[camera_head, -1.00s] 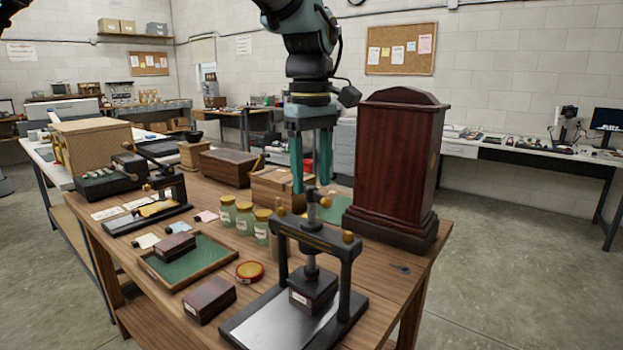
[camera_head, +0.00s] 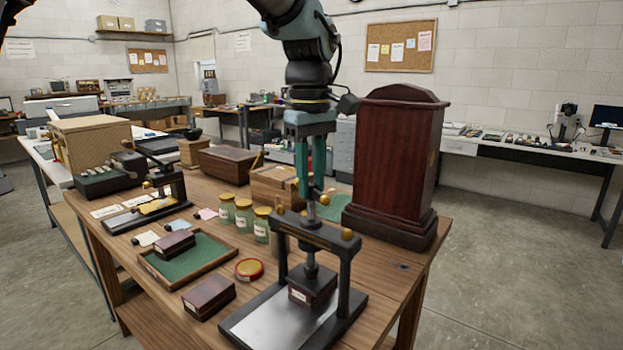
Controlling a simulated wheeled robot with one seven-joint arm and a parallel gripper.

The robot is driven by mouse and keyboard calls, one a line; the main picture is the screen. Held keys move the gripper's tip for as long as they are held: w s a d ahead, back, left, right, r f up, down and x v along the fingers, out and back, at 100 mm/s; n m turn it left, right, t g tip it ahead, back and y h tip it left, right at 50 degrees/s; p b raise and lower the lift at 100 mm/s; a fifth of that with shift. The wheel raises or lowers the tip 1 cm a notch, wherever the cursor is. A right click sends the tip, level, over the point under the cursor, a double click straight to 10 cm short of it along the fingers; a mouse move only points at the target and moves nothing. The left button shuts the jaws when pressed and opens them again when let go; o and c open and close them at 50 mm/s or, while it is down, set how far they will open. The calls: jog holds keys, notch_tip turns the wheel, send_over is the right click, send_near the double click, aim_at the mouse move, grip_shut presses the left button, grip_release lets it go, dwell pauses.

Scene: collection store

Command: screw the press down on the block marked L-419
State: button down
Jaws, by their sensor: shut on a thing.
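The press (camera_head: 343,296) stands at the near edge of the wooden table, with a black frame and a metal base plate. A dark red-brown block (camera_head: 312,288) with a white label sits on its base under the screw (camera_head: 310,258). The label is too small to read. The screw's foot appears to be on or just above the block's top; I cannot tell which. My gripper (camera_head: 313,190) points down above the press's crossbar and is shut on the press handle (camera_head: 323,199) at the top of the screw.
A tall dark red wooden case (camera_head: 394,165) stands close on the right. Glass jars (camera_head: 243,215) with yellow lids stand behind the press. A green-lined tray (camera_head: 187,262), another block (camera_head: 209,298) and a red-and-yellow round lid (camera_head: 249,268) lie to the left.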

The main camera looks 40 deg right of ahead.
jog(key=shift+m, duration=0.4)
jog(key=m+p, duration=0.1)
jog(key=m, duration=0.2)
jog(key=shift+r+m+p, duration=0.1)
jog(key=shift+m+p, duration=0.3)
jog(key=m+p, duration=0.1)
jog(key=m, duration=0.4)
jog(key=shift+a+p, duration=0.1)
jog(key=shift+p, duration=0.25)
jog(key=m+p, duration=0.1)
jog(key=m, duration=0.4)
jog(key=shift+w+m+p, duration=0.1)
jog(key=shift+m+p, duration=0.2)
jog(key=shift+m, duration=0.1)
jog(key=shift+m+p, duration=0.6)
jog(key=shift+m, duration=1.4)
jog(key=c, duration=0.7)
grip_release()
jog(key=shift+o, duration=0.2)
